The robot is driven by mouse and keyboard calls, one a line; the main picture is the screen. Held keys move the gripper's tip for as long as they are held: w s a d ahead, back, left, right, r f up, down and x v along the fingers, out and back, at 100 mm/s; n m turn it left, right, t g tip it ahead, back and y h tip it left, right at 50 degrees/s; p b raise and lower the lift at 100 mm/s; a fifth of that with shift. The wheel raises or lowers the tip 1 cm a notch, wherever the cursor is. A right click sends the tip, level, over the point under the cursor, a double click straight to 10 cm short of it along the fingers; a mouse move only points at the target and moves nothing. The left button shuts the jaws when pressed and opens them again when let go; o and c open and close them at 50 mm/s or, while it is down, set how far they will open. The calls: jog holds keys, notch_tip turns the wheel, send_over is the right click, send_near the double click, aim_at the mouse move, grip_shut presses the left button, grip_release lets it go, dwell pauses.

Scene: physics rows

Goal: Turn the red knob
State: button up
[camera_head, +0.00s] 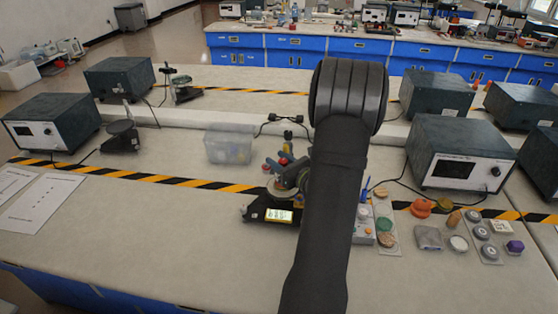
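A small red part (284,160), possibly the red knob, shows among blue-grey and dark pieces just left of my arm. It is too small to make out its shape or how far it is turned. Below it is a black device (255,212) with a lit yellow-green display, its right end covered by my arm. My dark arm rises through the middle of the picture and hides the bench behind it. I cannot make out my gripper or its fingertips; they seem to be behind my arm link.
A clear plastic bin (229,146) stands left of the device. Right of my arm are orange-red pieces (421,208), a grey block (428,238) and several small parts. Instrument boxes (51,121) (459,154) stand at both sides.

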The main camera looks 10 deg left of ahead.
jog(key=shift+c, duration=0.3)
jog(key=c, duration=0.7)
jog(key=shift+o, duration=0.2)
jog(key=shift+n+g+y, duration=0.5)
jog(key=shift+g, duration=0.2)
jog(key=o, duration=0.7)
jog(key=shift+s, duration=0.1)
jog(key=v, duration=1.7)
jog(key=shift+s+d, duration=0.1)
jog(key=shift+d, duration=0.05)
